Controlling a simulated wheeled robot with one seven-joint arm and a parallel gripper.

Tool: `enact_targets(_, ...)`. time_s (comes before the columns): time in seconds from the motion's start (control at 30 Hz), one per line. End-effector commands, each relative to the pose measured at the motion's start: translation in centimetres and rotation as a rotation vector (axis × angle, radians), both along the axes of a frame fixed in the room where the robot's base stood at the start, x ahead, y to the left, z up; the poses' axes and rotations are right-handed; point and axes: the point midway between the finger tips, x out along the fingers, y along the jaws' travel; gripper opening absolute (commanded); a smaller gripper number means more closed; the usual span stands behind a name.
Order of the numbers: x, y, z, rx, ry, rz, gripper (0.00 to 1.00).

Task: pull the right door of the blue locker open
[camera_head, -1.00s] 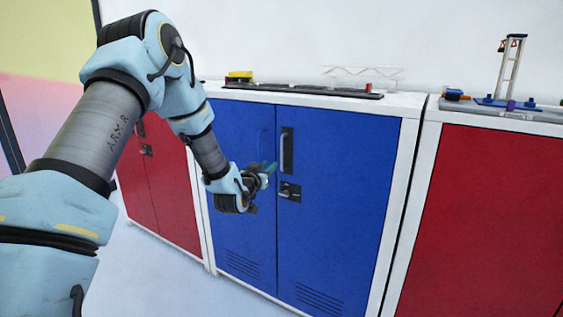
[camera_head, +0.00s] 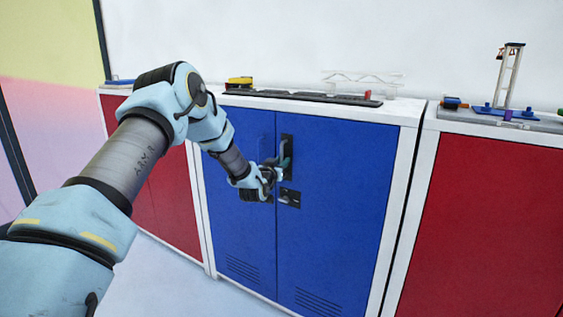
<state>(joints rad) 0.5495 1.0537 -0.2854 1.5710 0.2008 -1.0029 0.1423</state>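The blue locker stands in the middle of the view in a white frame. Its right door (camera_head: 335,215) is flush with the left door (camera_head: 230,225), so both look closed. A dark upright handle (camera_head: 288,148) sits in a recess near the right door's left edge. A dark latch plate (camera_head: 289,197) is just below it. My gripper (camera_head: 277,166) is at the handle's left side, with its fingers overlapping the handle's lower part. The fingers are small and partly hidden, so I cannot tell whether they touch or enclose it.
Red lockers stand to the left (camera_head: 172,205) and to the right (camera_head: 490,220). A dark rail (camera_head: 320,97) and a white truss (camera_head: 362,80) lie on the blue locker's top. A small crane model (camera_head: 510,85) stands on the right locker. The floor in front is clear.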

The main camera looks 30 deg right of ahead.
Motion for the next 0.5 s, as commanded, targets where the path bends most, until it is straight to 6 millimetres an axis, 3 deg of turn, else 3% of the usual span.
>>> enact_targets(0.2,-0.02,-0.02,-0.04,0.001,0.001,0.0,0.26)
enact_targets(0.43,-0.03,-0.01,-0.04,0.001,0.001,0.0,0.0)
enact_targets(0.5,-0.04,0.0,-0.04,0.001,0.001,0.0,0.0)
